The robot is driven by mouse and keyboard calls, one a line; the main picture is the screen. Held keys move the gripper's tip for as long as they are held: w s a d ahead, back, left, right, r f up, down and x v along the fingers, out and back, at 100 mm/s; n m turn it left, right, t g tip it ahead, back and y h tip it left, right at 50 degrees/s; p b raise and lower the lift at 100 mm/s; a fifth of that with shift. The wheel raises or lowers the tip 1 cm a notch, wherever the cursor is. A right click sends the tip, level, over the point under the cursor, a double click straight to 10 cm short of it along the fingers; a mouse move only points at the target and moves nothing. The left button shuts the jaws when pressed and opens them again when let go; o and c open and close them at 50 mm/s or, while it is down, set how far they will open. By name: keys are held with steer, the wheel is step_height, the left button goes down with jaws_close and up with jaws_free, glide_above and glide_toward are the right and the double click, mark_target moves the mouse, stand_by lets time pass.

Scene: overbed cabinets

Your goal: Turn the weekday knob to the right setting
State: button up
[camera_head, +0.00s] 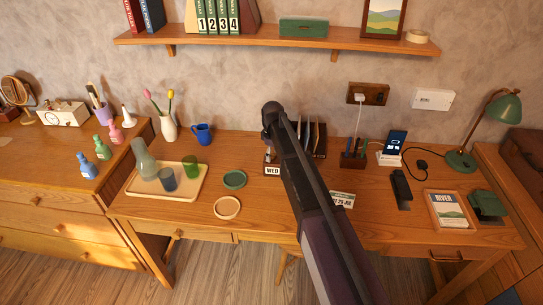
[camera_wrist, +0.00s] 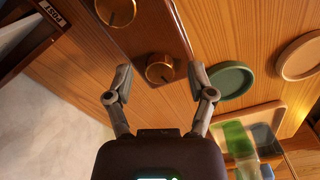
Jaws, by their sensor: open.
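The wooden calendar block (camera_head: 270,171) shows "WED" just left of my arm in the head view. A white card with a date ending in "JUL" (camera_head: 342,198) shows right of my arm; whether it belongs to the block is hidden. The end knob seems to be the weekday knob. My gripper (camera_wrist: 160,72) is open, one finger on each side of this knob, with gaps visible on both sides.
A green coaster (camera_head: 234,179) and a pale coaster (camera_head: 227,207) lie left of the block. A tray (camera_head: 190,191) with a carafe and glasses is further left. A dark letter rack marked "POST" (camera_wrist: 50,14) stands close by in the wrist view.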

jaws_close()
steer(key=shift+a, duration=0.25)
steer(key=shift+d, duration=0.25)
steer(key=m, duration=0.4)
steer(key=shift+d, duration=0.1)
steer(key=shift+m, duration=1.9)
